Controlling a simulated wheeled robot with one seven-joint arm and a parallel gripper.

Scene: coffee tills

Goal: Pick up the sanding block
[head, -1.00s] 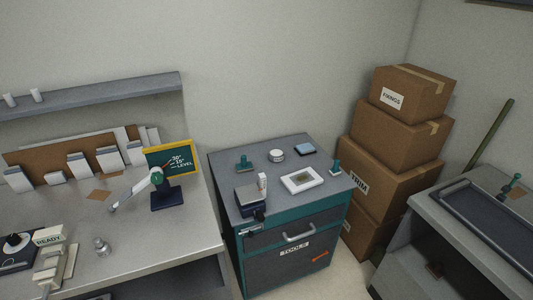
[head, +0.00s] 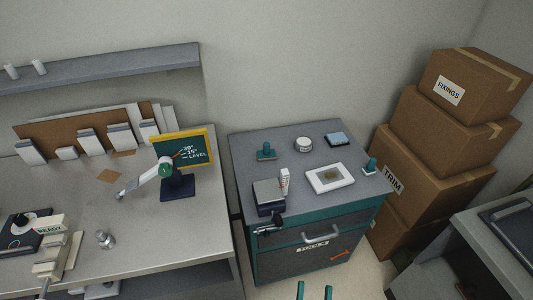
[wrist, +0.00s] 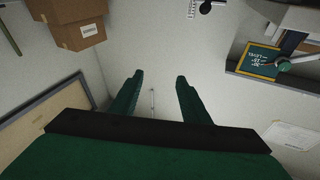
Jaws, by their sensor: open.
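No block is labelled, so I cannot tell for sure which item is the sanding block. A small flat block with a pale blue top (head: 335,139) lies at the back right of the tool cabinet's top (head: 240,150). A thicker dark block with a grey top (head: 268,191) sits at the front left of it. My gripper (head: 314,290) shows as two green fingertips at the bottom edge of the head view, in front of the cabinet. In the wrist view my gripper (wrist: 158,78) is open and empty, with bare wall beyond the fingers.
The cabinet top also holds a round white tin (head: 303,144), a white framed plate (head: 317,184), a small white box (head: 284,180) and two green-handled tools (head: 265,153). Stacked cartons (head: 430,165) stand to the right. A workbench (head: 150,235) stands to the left.

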